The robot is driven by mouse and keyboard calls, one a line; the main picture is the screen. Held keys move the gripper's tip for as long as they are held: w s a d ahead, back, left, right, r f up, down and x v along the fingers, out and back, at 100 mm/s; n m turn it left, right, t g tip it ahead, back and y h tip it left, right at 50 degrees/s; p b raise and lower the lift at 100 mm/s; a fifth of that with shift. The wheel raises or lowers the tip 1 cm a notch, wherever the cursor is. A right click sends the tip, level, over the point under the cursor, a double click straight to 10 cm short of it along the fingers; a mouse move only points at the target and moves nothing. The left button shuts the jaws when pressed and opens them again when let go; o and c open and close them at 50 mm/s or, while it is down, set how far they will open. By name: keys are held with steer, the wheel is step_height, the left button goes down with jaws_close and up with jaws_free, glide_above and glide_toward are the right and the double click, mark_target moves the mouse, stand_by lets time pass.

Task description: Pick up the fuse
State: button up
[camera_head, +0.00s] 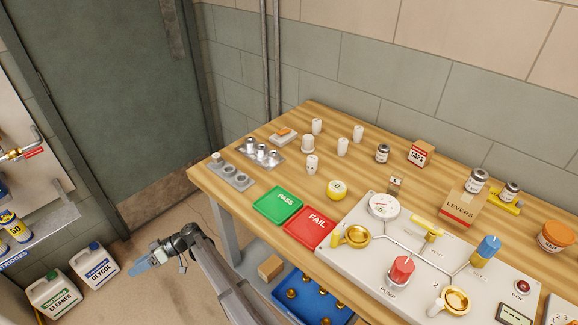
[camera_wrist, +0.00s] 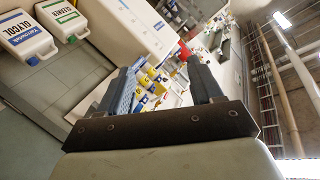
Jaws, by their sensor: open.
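Several small white cylinders that look like ceramic fuses stand upright on the wooden table; one fuse (camera_head: 312,164) is nearest the front, with others (camera_head: 342,146) behind it. I cannot tell which one is meant. A grey holder (camera_head: 231,177) with round sockets lies at the table's left end, with a white piece in its far socket. My gripper (camera_head: 139,262) is left of the table, over the floor and well away from the fuses. In the wrist view its two fingers (camera_wrist: 165,78) are apart with nothing held between them. No fuse can be made out there.
Green PASS (camera_head: 278,204) and red FAIL (camera_head: 312,226) trays lie along the front edge. A metal plate with silver cups (camera_head: 262,153) is behind the grey holder. A valve panel (camera_head: 400,255) fills the right. A blue crate (camera_head: 309,299) is below; jugs (camera_head: 95,264) stand at left.

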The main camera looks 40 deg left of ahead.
steer(key=w+a+r+n+t+y, duration=0.1)
steer(key=w+a+r+y, duration=0.1)
steer(key=a+r, duration=0.5)
steer(key=w+a+r+t+y, duration=0.1)
steer(key=w+a+r, duration=0.25)
steer(key=r, duration=0.75)
steer(key=w+a+r+t+y, duration=0.2)
steer(key=w+r+t+y, duration=0.1)
steer(key=w+r, duration=0.7)
step_height(320, 180, up, 11)
steer(key=m+t+h, duration=0.8)
steer(key=m+t, duration=0.4)
steer(key=m, duration=0.4)
glide_above(313, 160)
steer(key=s+d, duration=0.2)
steer(key=d, duration=0.1)
steer(key=x, duration=0.7)
steer(key=shift+a, duration=0.3)
steer(key=shift+s+x, duration=0.2)
steer(key=shift+x, duration=1.3)
steer(key=shift+s+x, duration=0.15)
steer(key=shift+x, duration=1.3)
steer(key=shift+d+f, duration=0.15)
steer(key=shift+d, duration=0.05)
